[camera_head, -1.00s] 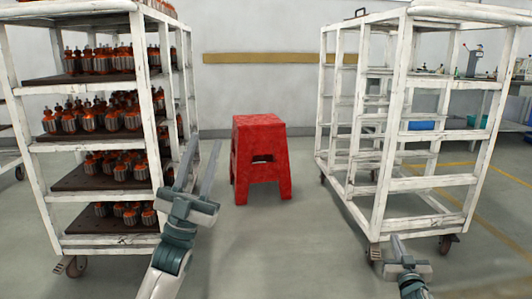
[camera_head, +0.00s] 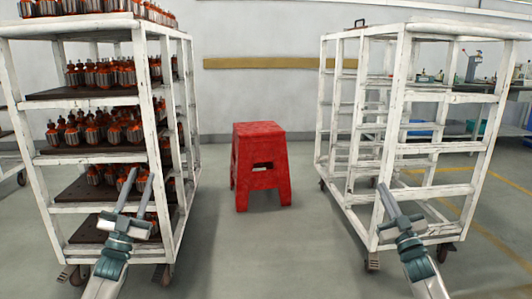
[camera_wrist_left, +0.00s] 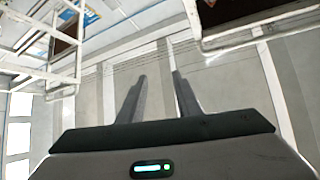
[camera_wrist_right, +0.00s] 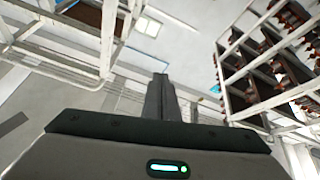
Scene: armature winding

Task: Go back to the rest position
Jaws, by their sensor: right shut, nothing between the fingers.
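My left gripper (camera_head: 139,180) is in front of the lower shelves of the left cart in the head view. Its two fingers stand apart with nothing between them, as the left wrist view (camera_wrist_left: 159,80) also shows. My right gripper (camera_head: 382,190) is in front of the near left post of the right cart. Its fingers are together and empty, as the right wrist view (camera_wrist_right: 160,80) also shows. Both grippers point up and away from me. I cannot tell how far either is from the carts.
The left white cart (camera_head: 167,118) holds several orange-and-silver armatures (camera_head: 97,76) on dark trays. The right white cart (camera_head: 393,140) looks empty on its shelves. A red step stool (camera_head: 260,165) stands between them. Grey floor (camera_head: 265,250) is clear in front of it.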

